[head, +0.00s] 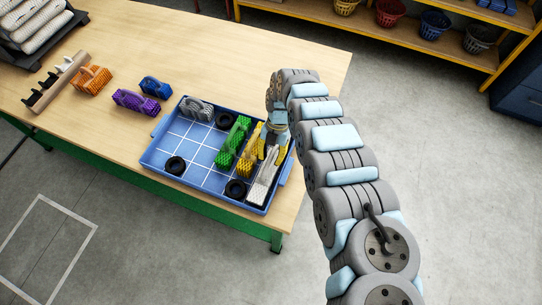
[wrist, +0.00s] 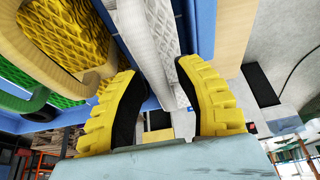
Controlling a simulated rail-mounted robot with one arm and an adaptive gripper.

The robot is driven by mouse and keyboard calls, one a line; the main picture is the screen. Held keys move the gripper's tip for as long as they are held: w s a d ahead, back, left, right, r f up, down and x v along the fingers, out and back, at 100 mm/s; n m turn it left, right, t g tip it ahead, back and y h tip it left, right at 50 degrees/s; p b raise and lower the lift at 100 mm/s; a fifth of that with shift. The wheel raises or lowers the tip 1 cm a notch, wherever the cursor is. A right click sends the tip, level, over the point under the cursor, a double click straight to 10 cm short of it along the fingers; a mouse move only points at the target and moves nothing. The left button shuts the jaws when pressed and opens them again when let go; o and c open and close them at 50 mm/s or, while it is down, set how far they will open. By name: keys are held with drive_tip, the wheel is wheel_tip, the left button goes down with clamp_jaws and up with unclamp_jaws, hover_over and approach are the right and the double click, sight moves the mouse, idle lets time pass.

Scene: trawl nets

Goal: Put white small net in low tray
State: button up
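The low tray (head: 160,158) is a shallow blue tray with a white grid on its floor, lying on the table. The white small net (head: 262,186) is along the tray's right side in the head view. Whether the net's underside rests on the tray floor is hidden.
The tray also holds a yellow net (head: 249,152), a green net (head: 232,143), a grey net (head: 196,109) and several black rings. Purple (head: 134,102), blue (head: 155,87) and orange (head: 91,80) nets lie left of the tray. The tray's left middle is free.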

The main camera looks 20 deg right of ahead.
drive_tip(key=v, duration=1.2)
drive_tip(key=shift+b, duration=0.35)
drive_tip(key=shift+r, duration=0.15)
